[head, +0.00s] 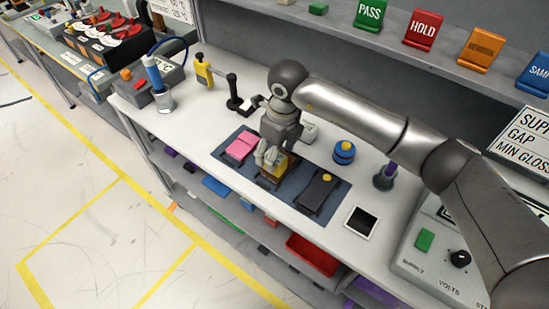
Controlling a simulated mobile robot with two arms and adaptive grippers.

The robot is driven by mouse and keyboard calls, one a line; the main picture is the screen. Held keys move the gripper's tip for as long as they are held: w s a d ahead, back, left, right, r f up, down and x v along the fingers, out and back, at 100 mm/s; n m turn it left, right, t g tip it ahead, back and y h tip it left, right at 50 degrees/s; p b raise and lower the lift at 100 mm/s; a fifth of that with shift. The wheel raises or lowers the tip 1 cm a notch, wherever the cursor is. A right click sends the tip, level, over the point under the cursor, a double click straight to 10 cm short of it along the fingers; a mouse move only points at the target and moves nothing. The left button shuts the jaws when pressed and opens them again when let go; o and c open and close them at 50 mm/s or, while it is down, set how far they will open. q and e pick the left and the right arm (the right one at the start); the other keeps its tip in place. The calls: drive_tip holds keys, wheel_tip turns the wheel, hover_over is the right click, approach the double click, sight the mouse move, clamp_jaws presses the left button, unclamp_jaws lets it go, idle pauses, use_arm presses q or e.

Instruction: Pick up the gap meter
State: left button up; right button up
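My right gripper (268,158) points down over the middle of a dark blue mat (338,195) on the white bench. Its fingers are at a small yellow and brown item (281,166). Their overlap hides much of the item, and whether they are closed on it is unclear. A pink item (242,146) lies on the mat to the left, and a dark device with a yellow knob (318,190) lies to the right. No label shows which of these is the gap meter. My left gripper is out of view.
A blue round-topped object (344,152), a black square pad (361,222) and a power supply (425,250) stand to the right. A yellow tool (204,70) and a blue-handled tool (154,74) stand to the left. A shelf with coloured signs (421,30) runs behind.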

drive_tip(key=shift+a+f, duration=0.1)
drive_tip(key=shift+f, duration=1.1)
drive_tip(key=c, duration=1.2)
drive_tip(key=shift+r, duration=0.1)
